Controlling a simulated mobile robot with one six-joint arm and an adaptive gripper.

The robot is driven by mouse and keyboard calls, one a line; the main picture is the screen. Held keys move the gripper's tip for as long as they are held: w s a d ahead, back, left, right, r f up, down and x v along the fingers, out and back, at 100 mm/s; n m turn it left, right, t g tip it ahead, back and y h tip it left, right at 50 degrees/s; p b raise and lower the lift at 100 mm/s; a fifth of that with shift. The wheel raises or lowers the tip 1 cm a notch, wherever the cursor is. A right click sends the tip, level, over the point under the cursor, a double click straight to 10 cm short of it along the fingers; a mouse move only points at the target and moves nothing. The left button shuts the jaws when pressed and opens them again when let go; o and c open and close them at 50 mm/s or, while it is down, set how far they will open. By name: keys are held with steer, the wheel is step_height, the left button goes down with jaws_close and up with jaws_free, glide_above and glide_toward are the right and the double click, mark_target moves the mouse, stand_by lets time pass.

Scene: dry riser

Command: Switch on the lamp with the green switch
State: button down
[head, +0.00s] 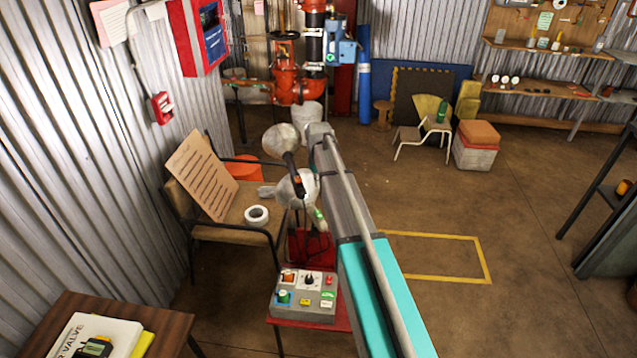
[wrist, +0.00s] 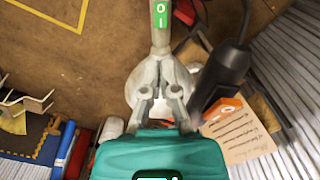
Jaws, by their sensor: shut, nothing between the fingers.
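The green switch (wrist: 160,15), marked O and I, sits on a pale grey stem at the top of the wrist view. It also shows in the head view (head: 318,214), just left of my arm. Its lamp has a pale, rounded head (head: 297,188), which shows in the wrist view behind my fingers (wrist: 135,88). My gripper (wrist: 158,68) is shut and empty, its tips over the lamp head near the stem's base, below the switch in the picture. I cannot tell whether they touch it. In the head view my arm hides the gripper.
A grey control box (head: 305,297) stands on a red surface below. A chair (head: 235,232) with a tape roll (head: 256,215) is left. Open floor lies right.

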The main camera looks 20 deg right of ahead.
mark_target(317, 212)
steer(key=shift+r, duration=0.25)
steer(key=shift+s, duration=0.15)
steer(key=shift+s+r+m+t, duration=0.15)
steer(key=shift+s+t, duration=0.45)
steer(key=shift+s+r+m+t, duration=0.15)
steer(key=shift+s+t, duration=0.45)
steer(key=shift+w+f, duration=0.1)
steer(key=shift+f, duration=0.05)
steer(key=w+f+b, duration=0.1)
steer(key=f+b, duration=0.8)
steer(key=w+f+b, duration=0.1)
steer(key=f+b, duration=0.3)
steer(key=shift+w+a+f, duration=0.2)
steer(key=shift+w+f, duration=0.05)
steer(key=shift+w, duration=0.05)
stand_by(0.5)
stand_by(0.4)
